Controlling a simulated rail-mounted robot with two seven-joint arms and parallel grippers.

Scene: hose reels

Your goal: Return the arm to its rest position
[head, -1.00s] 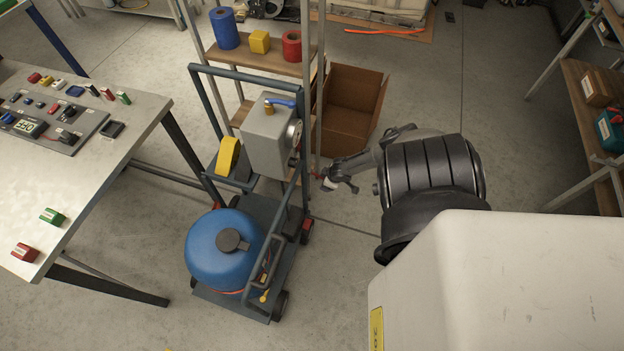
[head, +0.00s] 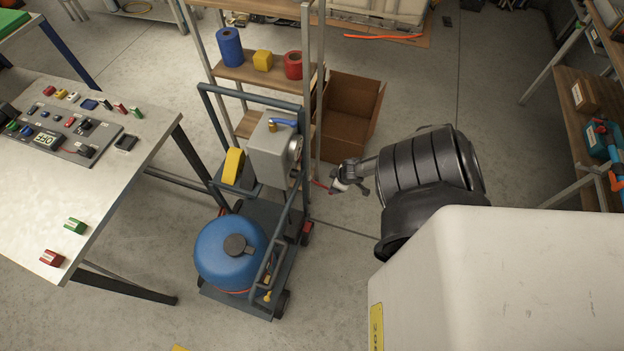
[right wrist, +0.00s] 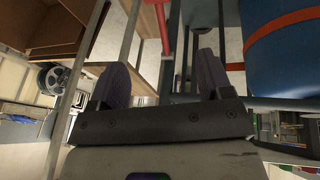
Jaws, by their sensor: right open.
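My right arm comes in from the right, and its gripper (head: 338,186) is beside the blue-grey cart (head: 289,262), over open floor. In the right wrist view its two dark fingers (right wrist: 162,80) stand wide apart with nothing clamped between them. A red bar (right wrist: 160,22) shows past the gap between the fingers; a thin red piece (head: 319,185) also shows between the cart and the gripper in the head view. I cannot tell whether they touch. My left gripper is not in view.
The cart carries a blue tank (head: 222,264) and a grey box (head: 268,158). A shelf rack (head: 245,77) and an open cardboard box (head: 345,115) stand behind. A control table (head: 110,180) is left, shelving (head: 572,100) right.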

